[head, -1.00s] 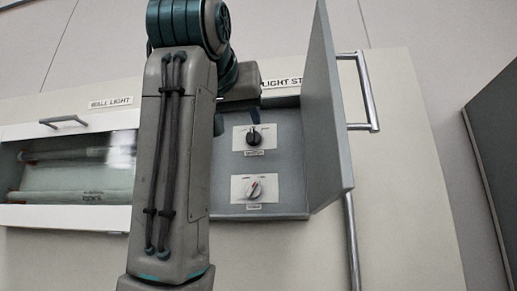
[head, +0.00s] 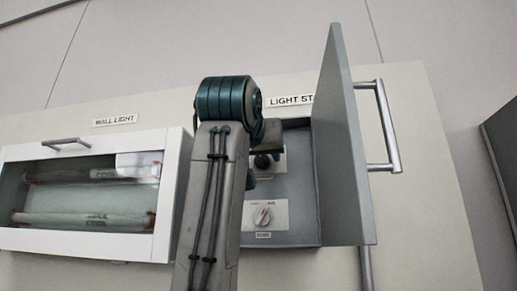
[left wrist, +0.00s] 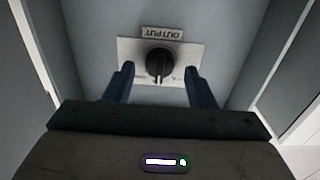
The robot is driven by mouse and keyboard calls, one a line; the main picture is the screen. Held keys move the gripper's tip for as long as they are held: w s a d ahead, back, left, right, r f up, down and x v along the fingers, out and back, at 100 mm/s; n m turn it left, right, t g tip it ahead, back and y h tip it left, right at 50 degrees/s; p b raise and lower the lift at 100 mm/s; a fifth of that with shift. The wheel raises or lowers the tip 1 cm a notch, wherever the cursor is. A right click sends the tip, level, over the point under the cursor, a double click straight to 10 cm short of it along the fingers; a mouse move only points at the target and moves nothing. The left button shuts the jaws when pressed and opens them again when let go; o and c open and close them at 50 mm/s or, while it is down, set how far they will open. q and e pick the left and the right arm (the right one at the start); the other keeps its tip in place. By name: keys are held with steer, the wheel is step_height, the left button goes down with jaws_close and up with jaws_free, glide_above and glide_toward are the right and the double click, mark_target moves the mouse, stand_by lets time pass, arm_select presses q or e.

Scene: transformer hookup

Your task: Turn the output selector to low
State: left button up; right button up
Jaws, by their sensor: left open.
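The output selector is a black knob on a white plate in the left wrist view (left wrist: 159,63), beside an "OUTPUT" label (left wrist: 167,33) that appears upside down. In the head view a dark upper knob (head: 263,162) in the open box looks like the same one, partly covered by my left arm. My left gripper (left wrist: 159,70) is open, with one dark fingertip on each side of the knob in the picture. I cannot tell whether either finger touches it. The knob's pointer is hard to read. My right gripper is not in view.
A glass-fronted wall light case (head: 90,248) is on the left. The box's side walls flank the gripper.

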arm_select(q)
steer(key=shift+w+d, duration=0.1)
steer(key=shift+w, duration=0.05)
steer(key=shift+c, duration=0.7)
steer(key=shift+f, duration=0.1)
steer(key=c, duration=0.8)
steer(key=shift+n, duration=0.4)
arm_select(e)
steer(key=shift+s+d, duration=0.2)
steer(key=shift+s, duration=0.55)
arm_select(q)
steer(key=n, duration=0.2)
steer(key=shift+n, duration=0.3)
steer(key=n, duration=0.4)
steer(key=shift+n, duration=0.7)
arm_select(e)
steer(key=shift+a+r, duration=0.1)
